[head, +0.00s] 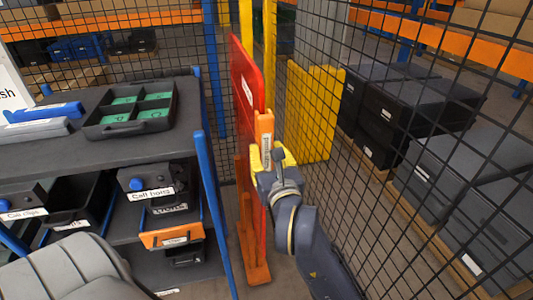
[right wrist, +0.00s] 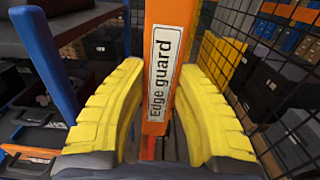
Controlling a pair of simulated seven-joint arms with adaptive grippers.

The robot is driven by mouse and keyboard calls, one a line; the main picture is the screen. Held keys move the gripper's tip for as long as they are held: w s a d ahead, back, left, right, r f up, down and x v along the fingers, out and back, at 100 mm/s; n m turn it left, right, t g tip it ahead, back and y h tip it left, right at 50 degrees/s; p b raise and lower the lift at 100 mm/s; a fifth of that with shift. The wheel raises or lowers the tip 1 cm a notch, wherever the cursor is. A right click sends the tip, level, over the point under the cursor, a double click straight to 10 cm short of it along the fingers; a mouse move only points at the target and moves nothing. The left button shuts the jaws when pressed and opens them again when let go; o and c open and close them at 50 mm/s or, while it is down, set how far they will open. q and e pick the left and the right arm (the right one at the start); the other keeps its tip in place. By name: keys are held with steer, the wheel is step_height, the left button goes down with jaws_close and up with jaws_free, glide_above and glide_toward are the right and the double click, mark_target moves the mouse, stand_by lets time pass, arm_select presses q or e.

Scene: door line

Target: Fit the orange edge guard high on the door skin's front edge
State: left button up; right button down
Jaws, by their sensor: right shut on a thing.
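The red door skin (head: 246,78) stands upright, edge-on to me, in an orange stand (head: 253,262). The orange edge guard (head: 264,124) is a tall upright strip with a white "Edge guard" label. It lines up with the door skin's front edge, around the upper-middle part; I cannot tell whether it is seated on the edge or just in front. My right gripper (head: 270,158) is shut on the guard's lower part. In the right wrist view the yellow fingers (right wrist: 165,115) flank the guard (right wrist: 160,75), which stands about upright. My left gripper is not in view.
A dark workbench (head: 60,160) with a tray of green compartments (head: 128,108) and labelled bins is at left, with a blue post (head: 214,205) near the door. A black mesh fence (head: 400,150) runs close along the right. Black crates (head: 425,105) sit behind it.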

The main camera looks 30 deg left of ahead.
steer(key=shift+x, duration=0.95)
stand_by(0.4)
stand_by(0.3)
steer(key=c, duration=1)
jaws_free()
steer(key=v, duration=1.2)
